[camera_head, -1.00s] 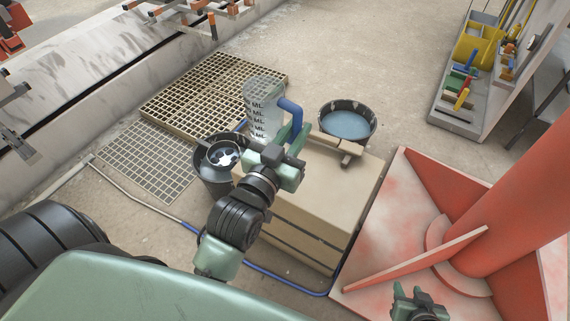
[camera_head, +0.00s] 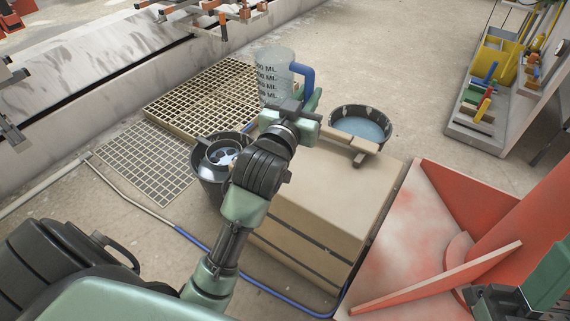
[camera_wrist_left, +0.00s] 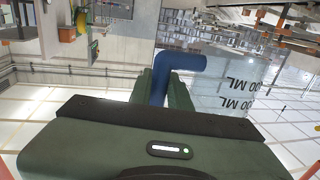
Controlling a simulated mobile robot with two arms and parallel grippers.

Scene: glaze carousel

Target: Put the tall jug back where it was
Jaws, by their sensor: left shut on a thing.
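The tall jug (camera_head: 270,78) is clear, with black ML marks and a blue handle (camera_head: 306,78). My left gripper (camera_head: 303,101) is shut on the handle and holds the jug upright beyond the box, over or near the grating. The gripper hides part of the jug's lower end, and I cannot tell its exact height. In the left wrist view, the fingers (camera_wrist_left: 165,88) close around the blue handle, and the clear jug wall (camera_wrist_left: 240,92) is to the right. My right gripper (camera_head: 487,298) is at the lower right edge; its jaw opening is unclear.
A tan box (camera_head: 322,200) stands below my left arm, with a wooden piece (camera_head: 352,143) on it. A dark bucket (camera_head: 210,188) is left of the box; a basin of blue liquid (camera_head: 360,128) is behind it. Gratings (camera_head: 150,165) and a red-orange metal base (camera_head: 420,245) flank this area.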

